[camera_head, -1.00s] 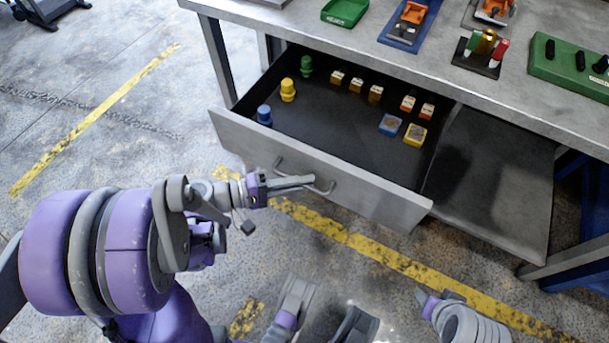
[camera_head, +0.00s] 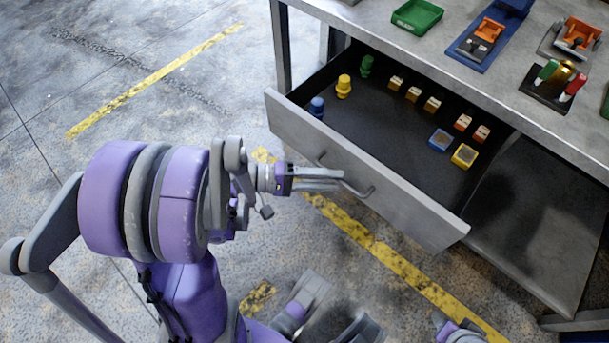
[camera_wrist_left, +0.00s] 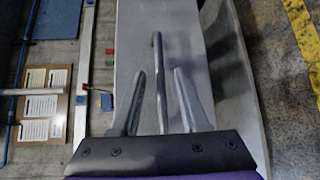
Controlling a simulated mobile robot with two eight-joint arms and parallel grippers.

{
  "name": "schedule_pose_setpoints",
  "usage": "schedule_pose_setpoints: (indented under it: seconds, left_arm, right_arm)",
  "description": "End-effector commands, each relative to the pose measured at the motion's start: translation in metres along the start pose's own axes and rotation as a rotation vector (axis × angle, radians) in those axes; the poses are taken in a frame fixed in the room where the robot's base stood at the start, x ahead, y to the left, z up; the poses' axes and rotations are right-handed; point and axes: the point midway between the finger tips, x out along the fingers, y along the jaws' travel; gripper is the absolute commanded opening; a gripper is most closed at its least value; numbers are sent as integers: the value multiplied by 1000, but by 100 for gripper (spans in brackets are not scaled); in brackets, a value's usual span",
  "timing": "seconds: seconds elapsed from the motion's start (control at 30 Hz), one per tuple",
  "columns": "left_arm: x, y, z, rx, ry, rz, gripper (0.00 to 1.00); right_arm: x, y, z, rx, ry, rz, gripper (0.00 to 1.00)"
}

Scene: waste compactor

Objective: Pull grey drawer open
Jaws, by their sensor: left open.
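The grey drawer (camera_head: 365,173) stands well open under the workbench, its dark interior visible in the head view. Its bar handle (camera_head: 368,191) is on the front panel. In the left wrist view, the handle bar (camera_wrist_left: 159,75) runs between the two spread fingers (camera_wrist_left: 159,95), with visible gaps on both sides. The grey front panel (camera_wrist_left: 205,55) also shows there. My right gripper is not identifiable in either view.
The drawer holds a yellow piece (camera_head: 343,87), a blue piece (camera_head: 316,107), a green piece (camera_head: 366,66), several small blocks and two small square trays. The workbench (camera_head: 445,65) carries a green tray (camera_head: 417,16) and fixtures. Floor before the drawer is clear.

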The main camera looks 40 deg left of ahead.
Motion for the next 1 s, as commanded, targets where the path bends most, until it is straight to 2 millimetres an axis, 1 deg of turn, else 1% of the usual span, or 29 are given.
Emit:
schedule_pose_setpoints:
  seconds: [0.03,0.2,0.4,0.6,1.0]
  left_arm:
    - [-12,1,-2,0,7,0,45]
    - [-44,1,-2,0,8,0,45]
    - [-70,1,-1,0,5,0,45]
    - [-80,0,0,0,1,0,45]
    - [-80,0,0,0,0,0,45]
  right_arm:
    - [-2,0,-1,0,1,0,50]
    - [-7,0,-2,0,2,0,50]
    - [-10,0,-3,0,3,0,50]
    - [-11,0,-3,0,4,0,50]
    - [-11,0,-3,0,4,0,50]
